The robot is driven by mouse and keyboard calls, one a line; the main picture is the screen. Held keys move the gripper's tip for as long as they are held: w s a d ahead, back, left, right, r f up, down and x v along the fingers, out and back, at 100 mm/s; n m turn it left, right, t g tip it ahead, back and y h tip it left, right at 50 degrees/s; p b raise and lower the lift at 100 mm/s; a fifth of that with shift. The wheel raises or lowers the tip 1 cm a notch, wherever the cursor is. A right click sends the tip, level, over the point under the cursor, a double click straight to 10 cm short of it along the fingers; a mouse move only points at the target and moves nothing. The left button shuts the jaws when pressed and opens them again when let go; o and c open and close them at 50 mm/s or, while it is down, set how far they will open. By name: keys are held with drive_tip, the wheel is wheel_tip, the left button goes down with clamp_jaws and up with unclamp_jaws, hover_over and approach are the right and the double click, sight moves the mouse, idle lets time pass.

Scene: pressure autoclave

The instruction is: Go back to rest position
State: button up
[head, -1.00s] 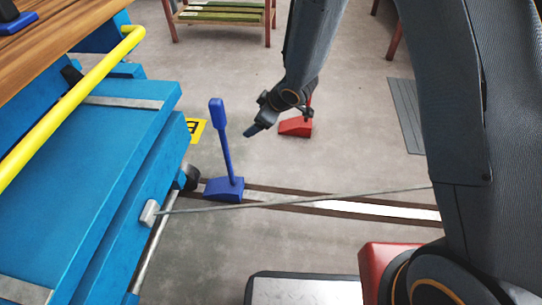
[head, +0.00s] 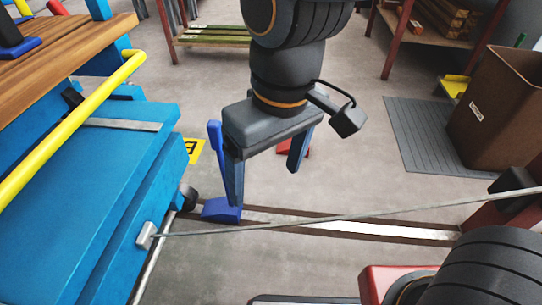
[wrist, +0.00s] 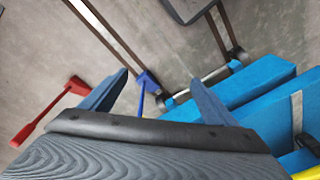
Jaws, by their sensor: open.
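My gripper (head: 264,187) hangs in mid-air at the centre of the head view, fingers pointing down. It is open, with nothing between its fingers. In the wrist view, its two blue-grey fingers (wrist: 160,77) are spread apart. The blue pedal with an upright handle (head: 222,211) stands on the floor; the left finger hides part of it in the head view. It also shows between the fingers in the wrist view (wrist: 147,80). A red pedal-like piece is mostly hidden behind the gripper in the head view; it shows with its long handle in the wrist view (wrist: 52,112).
A blue cart (head: 90,190) with a yellow rail (head: 75,120) stands at left. A thin cable (head: 350,216) runs from its metal clip to the right, across the front. A brown bin (head: 497,110) and shelves (head: 440,25) stand at right.

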drive_tip(key=shift+s+d+r, duration=0.15)
drive_tip(key=shift+s, duration=0.45)
drive_tip(key=shift+s+d+r, duration=0.1)
drive_tip(key=shift+s+r, duration=0.05)
drive_tip(key=shift+s, duration=0.45)
drive_tip(key=shift+d+r+m+p, duration=0.15)
drive_tip(key=shift+r+m+p, duration=0.55)
drive_tip(key=shift+r+p, duration=1.25)
drive_tip(key=shift+r, duration=0.35)
drive_tip(key=d+r+m+p, duration=0.2)
drive_tip(key=d+r+p, duration=0.5)
drive_tip(key=p, duration=0.5)
drive_tip(key=d+r+m+h+p, duration=0.1)
drive_tip(key=d+r+m+p, duration=0.1)
drive_tip(key=d+r+p, duration=0.5)
drive_tip(key=d+r+m+p, duration=0.2)
drive_tip(key=d+r+p, duration=0.4)
drive_tip(key=r+p, duration=0.8)
drive_tip(key=shift+d+r+m+p, duration=0.4)
drive_tip(key=shift+p, duration=2.35)
